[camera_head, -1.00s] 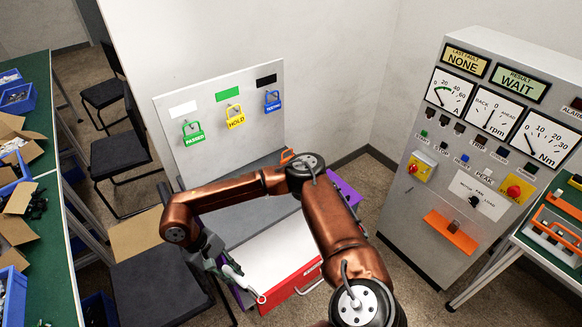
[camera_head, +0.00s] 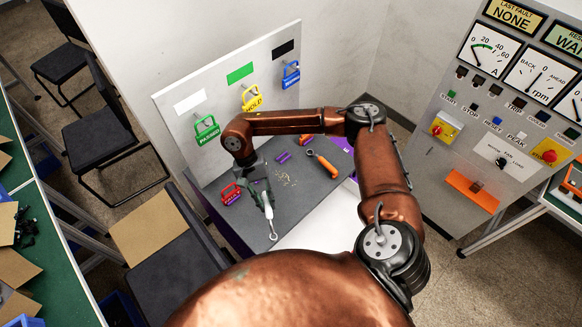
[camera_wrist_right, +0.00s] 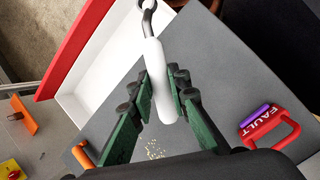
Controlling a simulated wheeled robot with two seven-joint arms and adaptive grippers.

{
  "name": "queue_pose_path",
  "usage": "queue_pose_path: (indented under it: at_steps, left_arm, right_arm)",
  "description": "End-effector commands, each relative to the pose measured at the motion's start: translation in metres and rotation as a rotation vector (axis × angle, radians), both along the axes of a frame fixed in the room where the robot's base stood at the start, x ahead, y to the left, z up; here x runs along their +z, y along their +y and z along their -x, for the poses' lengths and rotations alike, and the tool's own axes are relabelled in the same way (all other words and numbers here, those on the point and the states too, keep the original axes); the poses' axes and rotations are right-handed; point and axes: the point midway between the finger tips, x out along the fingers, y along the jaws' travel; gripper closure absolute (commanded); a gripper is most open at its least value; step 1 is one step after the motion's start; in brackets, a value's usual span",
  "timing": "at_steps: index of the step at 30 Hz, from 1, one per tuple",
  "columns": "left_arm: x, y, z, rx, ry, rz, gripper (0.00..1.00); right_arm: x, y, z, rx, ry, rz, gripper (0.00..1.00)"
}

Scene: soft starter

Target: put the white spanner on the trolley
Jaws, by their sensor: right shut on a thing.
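The white spanner (camera_head: 268,211) is in my right gripper (camera_head: 264,195), its grey ring end pointing away from the jaws. In the right wrist view the white handle (camera_wrist_right: 160,80) sits between the green-sided fingers (camera_wrist_right: 160,107), which are shut on it. The trolley (camera_head: 318,203) has a grey top. The spanner is over this top near its front edge, beside the open drawer with a white inside (camera_wrist_right: 98,67) and red front (camera_wrist_right: 75,45). I cannot tell whether the spanner touches the top. My left gripper is not in view.
On the trolley lie a red FAULT padlock (camera_head: 231,194), a purple piece (camera_head: 283,157), small pale bits (camera_head: 287,179) and an orange-handled tool (camera_head: 323,165). A board (camera_head: 225,100) with hanging padlocks stands behind. The grey top's front right is clear.

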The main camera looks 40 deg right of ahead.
Motion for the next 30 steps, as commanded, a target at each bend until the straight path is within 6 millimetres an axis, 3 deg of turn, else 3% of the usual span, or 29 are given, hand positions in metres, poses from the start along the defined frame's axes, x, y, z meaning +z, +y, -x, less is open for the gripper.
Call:
queue_pose_path:
  at_steps: [1,9,15,21,30]
  left_arm:
    - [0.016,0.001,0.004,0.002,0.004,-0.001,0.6]
    - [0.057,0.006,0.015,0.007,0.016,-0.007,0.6]
    - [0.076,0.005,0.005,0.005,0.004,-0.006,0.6]
    - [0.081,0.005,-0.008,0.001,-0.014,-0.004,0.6]
    - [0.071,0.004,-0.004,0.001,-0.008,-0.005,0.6]
  right_arm:
    - [0.003,-0.01,0.0,-0.171,0.007,0.002,1.0]
    - [-0.006,-0.066,-0.02,-1.143,0.001,0.008,1.0]
    - [-0.005,-0.11,-0.034,-1.613,-0.002,0.007,1.0]
    - [-0.005,-0.13,-0.041,-1.799,-0.001,0.004,1.0]
    - [-0.021,-0.13,-0.042,-1.809,0.0,0.003,1.0]
